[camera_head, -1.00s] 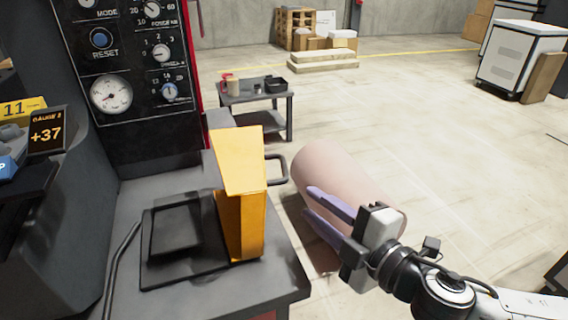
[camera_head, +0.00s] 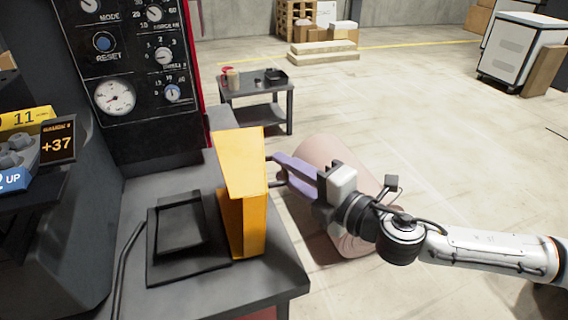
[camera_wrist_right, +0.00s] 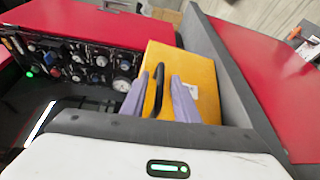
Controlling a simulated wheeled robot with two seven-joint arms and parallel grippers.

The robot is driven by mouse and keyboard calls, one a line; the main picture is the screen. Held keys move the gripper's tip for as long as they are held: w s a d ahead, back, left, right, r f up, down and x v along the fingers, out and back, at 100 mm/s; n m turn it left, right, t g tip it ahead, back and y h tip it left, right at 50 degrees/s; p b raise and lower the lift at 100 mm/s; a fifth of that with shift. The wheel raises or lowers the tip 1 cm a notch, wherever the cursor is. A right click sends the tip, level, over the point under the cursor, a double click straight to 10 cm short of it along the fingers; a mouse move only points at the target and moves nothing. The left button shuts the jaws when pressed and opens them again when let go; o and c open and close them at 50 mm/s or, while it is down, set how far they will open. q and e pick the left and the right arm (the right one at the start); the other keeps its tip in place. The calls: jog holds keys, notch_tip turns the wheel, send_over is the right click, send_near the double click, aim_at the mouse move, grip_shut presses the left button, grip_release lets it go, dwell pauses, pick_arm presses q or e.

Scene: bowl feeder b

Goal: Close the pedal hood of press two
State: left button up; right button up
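The yellow pedal hood (camera_head: 243,185) stands raised, its panel upright at the right side of the black pedal base (camera_head: 188,265) on the grey bench. The flat black pedal (camera_head: 180,222) is uncovered to its left. The hood's black handle (camera_wrist_right: 157,90) sticks out from its right side. My right gripper (camera_head: 281,170) is open at the handle, with purple fingers. In the right wrist view the fingers (camera_wrist_right: 158,80) lie on either side of the handle, with a gap visible; contact cannot be told. My left gripper is not in view.
A control panel with dials (camera_head: 140,70) rises behind the bench at left. A small dark table (camera_head: 262,103) is farther back. Floor at right is open.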

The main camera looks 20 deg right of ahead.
jog(key=shift+w+a, duration=0.25)
jog(key=shift+w, duration=0.3)
jog(key=shift+f, duration=0.1)
grip_shut()
